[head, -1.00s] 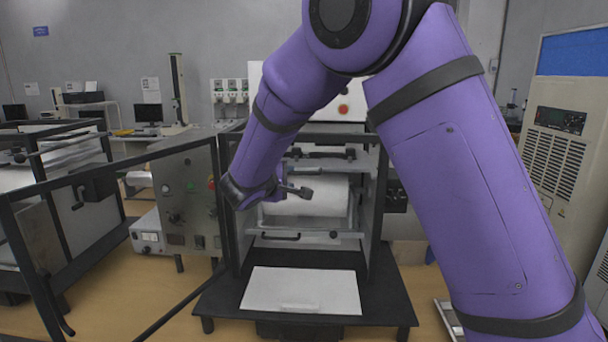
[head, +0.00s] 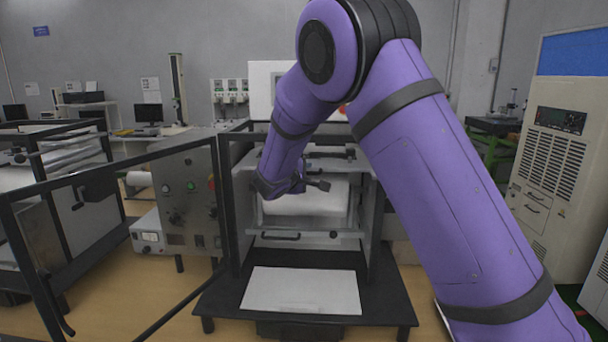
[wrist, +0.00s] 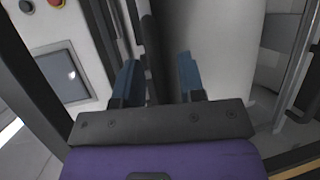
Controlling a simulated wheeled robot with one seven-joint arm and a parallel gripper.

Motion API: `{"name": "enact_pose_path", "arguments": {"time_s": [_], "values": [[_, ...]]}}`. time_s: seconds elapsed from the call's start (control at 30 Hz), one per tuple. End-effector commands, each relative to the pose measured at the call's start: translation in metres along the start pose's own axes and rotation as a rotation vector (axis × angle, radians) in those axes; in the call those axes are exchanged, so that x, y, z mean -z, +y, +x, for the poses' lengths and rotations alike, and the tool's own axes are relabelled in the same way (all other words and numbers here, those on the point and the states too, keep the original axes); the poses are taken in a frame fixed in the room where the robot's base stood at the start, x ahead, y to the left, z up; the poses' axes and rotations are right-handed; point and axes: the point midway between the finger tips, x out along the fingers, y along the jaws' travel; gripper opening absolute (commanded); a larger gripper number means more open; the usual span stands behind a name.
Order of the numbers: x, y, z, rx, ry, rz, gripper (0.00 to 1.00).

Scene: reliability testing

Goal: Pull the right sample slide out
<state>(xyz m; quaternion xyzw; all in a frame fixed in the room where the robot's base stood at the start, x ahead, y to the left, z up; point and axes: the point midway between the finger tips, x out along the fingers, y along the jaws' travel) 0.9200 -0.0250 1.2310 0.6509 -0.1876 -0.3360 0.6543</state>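In the head view my gripper (head: 316,185) is at the front of an open black-framed machine (head: 240,205), in front of a white drum-like body (head: 335,200) inside it. In the wrist view my gripper (wrist: 158,80) has its two blue-grey fingers apart. A dark upright bar (wrist: 155,50) shows between and beyond them; I cannot tell whether it touches either finger. A dark handle (head: 281,237) and a small dark knob (head: 333,234) sit on the machine's lower front. I cannot tell for certain which part is the right sample slide.
The machine's framed door (head: 110,170) stands open at the left. A white plate (head: 302,290) lies on the black platform (head: 385,300) in front. A control panel (head: 190,195) is left of the opening. A beige cabinet (head: 545,170) stands at the right.

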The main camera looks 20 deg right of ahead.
Motion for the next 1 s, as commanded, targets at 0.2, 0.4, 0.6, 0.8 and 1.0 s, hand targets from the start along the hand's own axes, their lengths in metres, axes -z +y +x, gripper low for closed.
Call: {"name": "enact_pose_path", "arguments": {"time_s": [0.2, 0.4, 0.6, 0.8, 1.0], "values": [[0.0, 0.0, 0.0, 0.0, 0.0, 0.0, 0.04], [0.0, 0.0, -0.001, 0.0, 0.0, 0.0, 0.0], [-0.003, -0.002, -0.008, 0.0, 0.0, -0.001, 0.0], [-0.014, -0.008, -0.036, 0.001, 0.001, -0.001, 0.0], [-0.033, -0.019, -0.082, 0.001, 0.004, -0.003, 0.0]]}}
